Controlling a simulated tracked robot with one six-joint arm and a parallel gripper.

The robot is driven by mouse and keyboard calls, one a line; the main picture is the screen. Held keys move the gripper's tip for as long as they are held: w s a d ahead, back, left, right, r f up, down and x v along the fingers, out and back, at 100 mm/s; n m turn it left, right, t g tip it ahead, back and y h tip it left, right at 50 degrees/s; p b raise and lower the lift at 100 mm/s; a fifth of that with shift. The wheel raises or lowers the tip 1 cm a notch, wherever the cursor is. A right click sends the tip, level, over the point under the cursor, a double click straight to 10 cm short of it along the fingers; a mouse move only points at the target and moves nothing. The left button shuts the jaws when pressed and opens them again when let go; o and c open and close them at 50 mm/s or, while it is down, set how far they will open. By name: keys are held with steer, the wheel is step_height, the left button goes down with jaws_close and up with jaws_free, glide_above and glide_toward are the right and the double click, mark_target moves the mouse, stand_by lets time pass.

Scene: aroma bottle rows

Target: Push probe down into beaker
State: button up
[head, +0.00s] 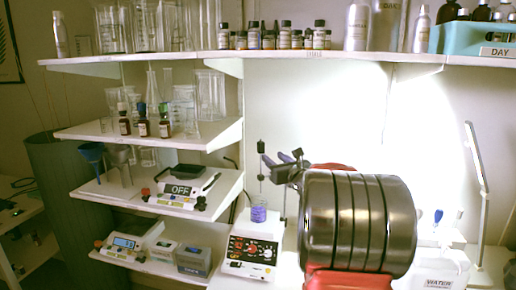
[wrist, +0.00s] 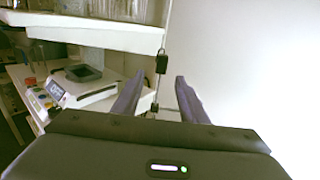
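The probe (head: 261,147) is a thin upright rod with a black block near its top, above the beaker. The small beaker (head: 258,213) holds purple-blue liquid and stands on a white hotplate stirrer (head: 250,246). My gripper (head: 281,157) is open just right of the probe, at about the height of its upper part. In the wrist view, the probe's black block (wrist: 162,63) shows between and just beyond my two spread fingertips (wrist: 160,78). A thin rod or cable runs above it. The beaker is not visible in the wrist view.
Shelves (head: 150,135) with bottles, glassware and a scale (head: 180,192) stand to the left. A long top shelf (head: 300,55) crosses above. A white container labelled WATER (head: 432,274) sits at the lower right. The white wall behind is bare.

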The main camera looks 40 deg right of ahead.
mark_target(262, 147)
steer(key=shift+d, duration=0.3)
steer(key=x, duration=1.3)
steer(key=shift+w+d, duration=0.1)
steer(key=shift+w, duration=0.2)
steer(key=shift+c, duration=0.6)
jaws_close()
